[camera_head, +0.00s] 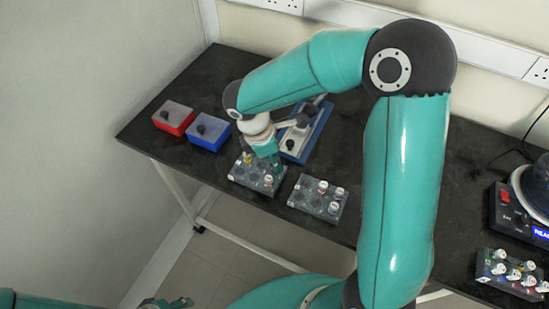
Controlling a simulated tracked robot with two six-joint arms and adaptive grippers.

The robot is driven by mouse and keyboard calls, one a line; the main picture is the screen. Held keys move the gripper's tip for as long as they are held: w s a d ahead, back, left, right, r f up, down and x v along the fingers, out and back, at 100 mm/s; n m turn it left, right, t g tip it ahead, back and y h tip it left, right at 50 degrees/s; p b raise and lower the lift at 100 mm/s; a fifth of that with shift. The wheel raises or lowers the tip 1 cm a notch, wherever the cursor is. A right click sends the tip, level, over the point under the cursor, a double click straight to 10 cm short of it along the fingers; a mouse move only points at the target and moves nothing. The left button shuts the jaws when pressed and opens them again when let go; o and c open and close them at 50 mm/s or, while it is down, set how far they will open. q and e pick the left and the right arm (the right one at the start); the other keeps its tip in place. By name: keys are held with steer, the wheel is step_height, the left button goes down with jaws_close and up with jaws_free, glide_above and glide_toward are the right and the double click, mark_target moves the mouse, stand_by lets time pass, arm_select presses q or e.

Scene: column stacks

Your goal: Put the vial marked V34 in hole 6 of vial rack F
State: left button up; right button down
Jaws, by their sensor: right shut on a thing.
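My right gripper (275,165) points down over the left one of two neighbouring grey vial racks (241,180). It is shut on a vial, which the fingers mostly hide. Capped vials stand in this rack, one with a yellow part (247,158) and one near its front right (268,181). The second rack (309,207), just to the right, holds several white-capped vials (323,187). Vial marks, rack letters and hole numbers are too small to read, so I cannot tell V34 or rack F. My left gripper (168,303) shows only partly at the bottom edge, away from the table.
A red box (174,118) and a blue box (209,132) stand at the back left. A blue-based device (308,140) is behind the racks. At the right are another vial rack (490,273) and a machine with a display (505,212). My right arm crosses the table.

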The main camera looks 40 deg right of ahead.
steer(key=shift+f, duration=0.15)
steer(key=shift+f+b, duration=0.35)
steer(key=shift+b, duration=0.1)
steer(key=c, duration=0.6)
jaws_free()
steer(key=shift+c, duration=0.2)
steer(key=shift+r, duration=0.1)
steer(key=shift+r+p, duration=2.55)
steer(key=shift+r, duration=0.3)
